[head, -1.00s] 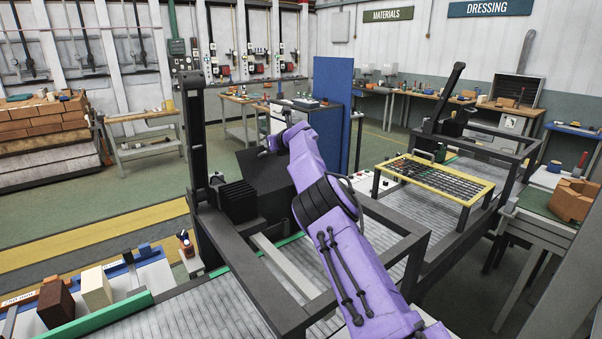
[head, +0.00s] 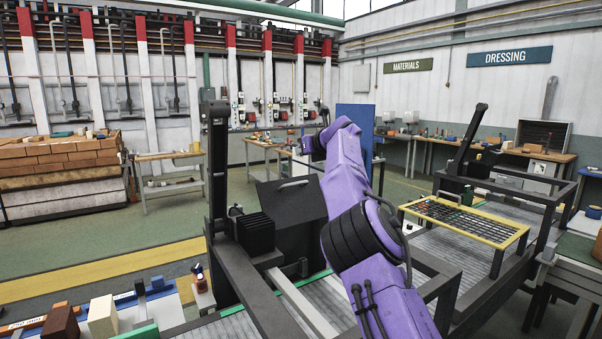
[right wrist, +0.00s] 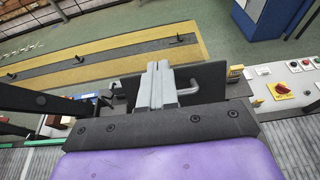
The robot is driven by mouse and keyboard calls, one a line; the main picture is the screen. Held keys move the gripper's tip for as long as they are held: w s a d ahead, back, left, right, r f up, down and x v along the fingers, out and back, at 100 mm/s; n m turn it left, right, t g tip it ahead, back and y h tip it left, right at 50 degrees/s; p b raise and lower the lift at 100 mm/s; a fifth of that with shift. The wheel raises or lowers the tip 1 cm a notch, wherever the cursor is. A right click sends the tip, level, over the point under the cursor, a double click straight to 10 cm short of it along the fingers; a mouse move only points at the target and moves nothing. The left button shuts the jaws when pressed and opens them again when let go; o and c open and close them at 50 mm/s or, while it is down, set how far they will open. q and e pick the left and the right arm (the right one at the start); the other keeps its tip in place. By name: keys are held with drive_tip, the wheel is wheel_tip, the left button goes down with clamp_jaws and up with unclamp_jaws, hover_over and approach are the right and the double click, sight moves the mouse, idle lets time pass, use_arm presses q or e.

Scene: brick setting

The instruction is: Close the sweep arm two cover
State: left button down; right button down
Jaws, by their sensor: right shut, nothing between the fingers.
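A dark, flat cover (head: 290,208) stands tilted on the near machine, beside a black ribbed block; I see no label on it. A pale bar handle (head: 293,183) is near its upper edge. My right gripper (head: 307,146), at the end of the purple arm, is above and beyond the cover in the head view, partly hidden by its own wrist. In the right wrist view its fingers (right wrist: 157,68) are together and empty, overlapping the dark panel, with the handle (right wrist: 188,86) just to their right. I cannot tell whether they touch it. My left gripper is not in view.
A black upright post (head: 217,165) rises left of the cover. A yellow-framed grid (head: 465,220) stands on the machine to the right. A control panel with buttons and a red knob (right wrist: 282,88) is right of the cover. Open floor lies beyond.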

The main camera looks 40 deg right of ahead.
drive_tip(key=s+a+f+m+t+y+b, duration=0.1)
drive_tip(key=a+f+m+t+b, duration=0.15)
drive_tip(key=f+m+b, duration=0.4)
drive_tip(key=s+a+f+m+t+y+b, duration=0.1)
drive_tip(key=s+a+f+m+y+b, duration=0.15)
drive_tip(key=f+m+b, duration=0.35)
drive_tip(key=s+d+f+m+t+h, duration=0.2)
drive_tip(key=s+m+t+h, duration=0.15)
drive_tip(key=m, duration=0.75)
drive_tip(key=s+d+f+m+t+h, duration=0.15)
drive_tip(key=s+m, duration=0.35)
drive_tip(key=m, duration=0.7)
drive_tip(key=w+f+p+x, duration=0.1)
drive_tip(key=p+x, duration=0.5)
drive_tip(key=x, duration=0.7)
drive_tip(key=shift+w+f, duration=0.3)
drive_tip(key=shift+f, duration=0.3)
drive_tip(key=shift+a+h, duration=0.1)
drive_tip(key=shift+h, duration=0.15)
